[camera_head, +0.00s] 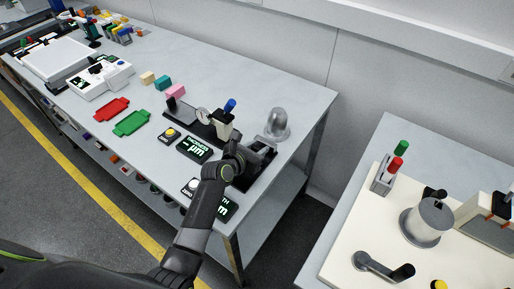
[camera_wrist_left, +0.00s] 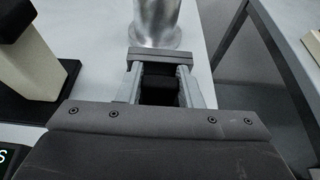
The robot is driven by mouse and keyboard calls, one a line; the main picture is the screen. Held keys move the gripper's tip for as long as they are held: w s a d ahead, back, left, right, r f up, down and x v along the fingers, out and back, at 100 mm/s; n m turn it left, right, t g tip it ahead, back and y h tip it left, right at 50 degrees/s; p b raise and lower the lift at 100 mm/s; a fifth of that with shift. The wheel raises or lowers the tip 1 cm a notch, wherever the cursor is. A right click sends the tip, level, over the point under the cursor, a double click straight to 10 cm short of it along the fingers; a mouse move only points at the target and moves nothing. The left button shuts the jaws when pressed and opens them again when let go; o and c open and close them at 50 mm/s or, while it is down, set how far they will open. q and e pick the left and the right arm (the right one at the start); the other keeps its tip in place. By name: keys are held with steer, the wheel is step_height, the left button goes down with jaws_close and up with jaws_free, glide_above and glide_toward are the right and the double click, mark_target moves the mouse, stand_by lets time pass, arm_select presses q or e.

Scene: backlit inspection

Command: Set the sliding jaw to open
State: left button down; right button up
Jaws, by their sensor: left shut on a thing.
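My left gripper (camera_head: 262,158) reaches over the measuring station at the table's near right corner. Its two fingers (camera_wrist_left: 162,82) are shut on a dark block, which I take to be the sliding jaw (camera_wrist_left: 160,90). A grey bar (camera_wrist_left: 160,53) lies across just beyond the fingertips. In the head view my wrist hides most of the jaw and its base. The display (camera_head: 224,207) whose label ends in "TH" is partly covered by my arm. My right gripper is not in view.
A silver domed cylinder (camera_head: 278,123) stands just beyond the gripper. A thickness gauge with a blue-knobbed lever (camera_head: 230,105) and its display (camera_head: 193,148) are to the left. Red (camera_head: 112,109) and green trays (camera_head: 131,123) lie further left. A second table (camera_head: 340,250) stands right, across a gap.

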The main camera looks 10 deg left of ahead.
arm_select(q)
steer(key=shift+s+a, duration=0.15)
steer(key=shift+s, duration=0.1)
steer(key=s+a+p, duration=0.1)
steer(key=s, duration=0.1)
steer(key=s+a+p, duration=0.1)
steer(key=s+p, duration=0.1)
steer(key=s, duration=0.1)
steer(key=s+a+p, duration=0.1)
steer(key=s, duration=0.1)
steer(key=shift+s+r+p, duration=0.1)
steer(key=shift+s+p, duration=0.2)
steer(key=shift+s, duration=0.05)
steer(key=shift+s+a, duration=0.25)
steer(key=shift+s, duration=0.15)
steer(key=shift+f, duration=0.2)
steer(key=c, duration=1.4)
jaws_free()
steer(key=o, duration=0.4)
steer(key=shift+s, duration=0.15)
steer(key=shift+r, duration=0.1)
steer(key=v, duration=1.7)
steer(key=shift+s+a+b, duration=0.2)
steer(key=shift+b, duration=0.2)
